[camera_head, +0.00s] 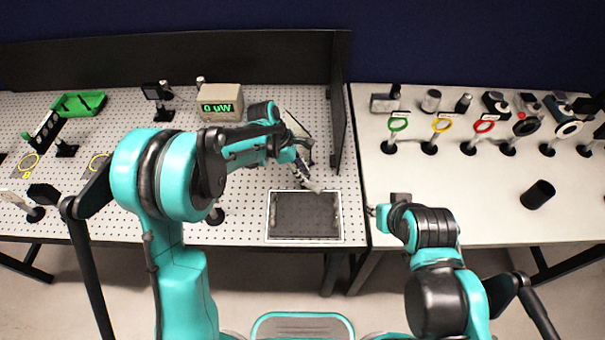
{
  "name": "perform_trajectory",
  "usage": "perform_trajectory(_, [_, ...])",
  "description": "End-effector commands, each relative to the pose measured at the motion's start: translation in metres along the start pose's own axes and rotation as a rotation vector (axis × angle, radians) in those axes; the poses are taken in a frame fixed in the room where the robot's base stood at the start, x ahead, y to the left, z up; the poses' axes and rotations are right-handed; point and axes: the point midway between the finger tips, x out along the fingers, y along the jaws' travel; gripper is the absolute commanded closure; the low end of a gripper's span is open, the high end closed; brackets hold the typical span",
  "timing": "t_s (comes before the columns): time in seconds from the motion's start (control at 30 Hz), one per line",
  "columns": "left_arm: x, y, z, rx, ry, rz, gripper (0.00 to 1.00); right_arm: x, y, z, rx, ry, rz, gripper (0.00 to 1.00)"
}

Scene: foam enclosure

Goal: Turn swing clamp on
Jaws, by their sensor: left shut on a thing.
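My left arm reaches over the perforated board, and its gripper (308,182) points down just behind a dark, white-framed plate. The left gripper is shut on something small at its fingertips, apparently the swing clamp. The fingers and wrist hide most of that part, so its shape and angle do not show clearly.
The dark plate (304,214) lies at the board's front edge. A meter reading "0 uW" (219,103) stands behind my left arm. A black upright panel (338,110) bounds the board's right side.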

Motion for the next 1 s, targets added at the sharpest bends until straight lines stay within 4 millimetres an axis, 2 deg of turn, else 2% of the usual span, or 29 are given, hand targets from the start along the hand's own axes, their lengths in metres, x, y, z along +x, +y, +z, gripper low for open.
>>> perform_trajectory(0.4, [0.0007,0.0025,-0.0003,0.26,0.002,-0.108,1.0,0.0051,0.0,0.0037,0.0,0.0,0.0,0.7])
perform_trajectory(1.0, [0.0004,0.0025,-0.0002,0.341,0.003,-0.142,1.0,0.006,0.0,0.0043,0.0,0.0,0.0,0.7])
